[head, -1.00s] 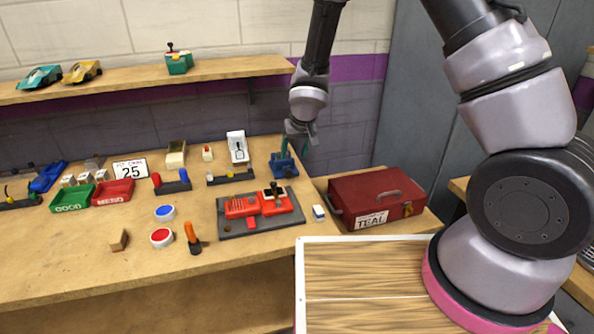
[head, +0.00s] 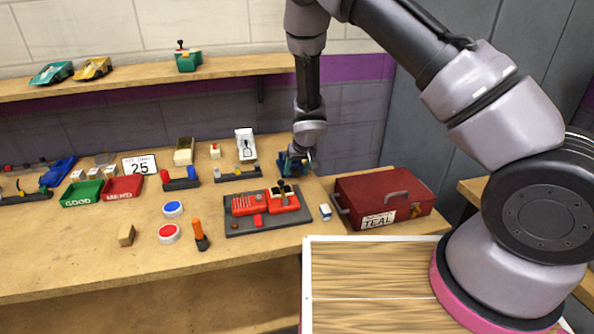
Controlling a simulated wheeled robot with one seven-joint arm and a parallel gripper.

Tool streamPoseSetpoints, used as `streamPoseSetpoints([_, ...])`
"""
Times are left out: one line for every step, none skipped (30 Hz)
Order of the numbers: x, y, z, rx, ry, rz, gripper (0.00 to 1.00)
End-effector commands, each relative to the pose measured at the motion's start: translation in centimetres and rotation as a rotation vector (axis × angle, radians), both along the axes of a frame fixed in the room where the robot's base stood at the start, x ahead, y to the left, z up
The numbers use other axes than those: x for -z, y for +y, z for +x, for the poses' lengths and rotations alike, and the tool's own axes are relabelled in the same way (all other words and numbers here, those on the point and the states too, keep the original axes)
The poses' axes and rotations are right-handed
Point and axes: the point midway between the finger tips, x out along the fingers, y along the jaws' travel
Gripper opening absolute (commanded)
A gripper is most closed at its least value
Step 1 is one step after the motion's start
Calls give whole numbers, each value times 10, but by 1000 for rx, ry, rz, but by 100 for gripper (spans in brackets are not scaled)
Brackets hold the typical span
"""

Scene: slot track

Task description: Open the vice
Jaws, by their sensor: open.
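The blue vice (head: 287,167) stands at the back right of the workbench, near its right end. It is small in the head view and partly hidden behind my gripper. I cannot tell how far apart its jaws are. My gripper (head: 304,161) points down at the vice from above and overlaps it in the picture. Its fingers are open, and I cannot tell whether they touch the vice or its handle.
In front of the vice lies a dark tray (head: 262,228) with red parts. A white-and-blue block (head: 325,211) and a red toolbox (head: 385,196) stand to the right. The front right bench top is largely clear.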

Motion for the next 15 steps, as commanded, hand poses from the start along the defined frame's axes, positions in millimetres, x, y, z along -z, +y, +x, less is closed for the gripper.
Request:
streamPoseSetpoints([0, 0, 0, 0, 0, 0, 68])
streamPoseSetpoints([0, 0, 0, 0, 0, 0, 68])
streamPoseSetpoints([0, 0, 0, 0, 0, 0, 60])
streamPoseSetpoints([0, 0, 0, 0, 0, 0, 49])
streamPoseSetpoints([0, 0, 0, 0, 0, 0, 37])
streamPoseSetpoints([0, 0, 0, 0, 0, 0, 22])
streamPoseSetpoints([0, 0, 0, 0, 0, 0, 11])
streamPoseSetpoints([0, 0, 0, 0, 0, 0, 0])
streamPoseSetpoints([0, 0, 0, 0, 0, 0, 0])
streamPoseSetpoints([0, 0, 0, 0, 0, 0, 0])
streamPoseSetpoints([0, 0, 0, 0, 0, 0, 0])
streamPoseSetpoints([0, 0, 0, 0, 0, -1, 0])
streamPoseSetpoints([0, 0, 0, 0, -1, -3, 0])
streamPoseSetpoints([0, 0, 0, 0, -2, -6, 0])
streamPoseSetpoints([0, 1, 0, 1, -3, -11, 0])
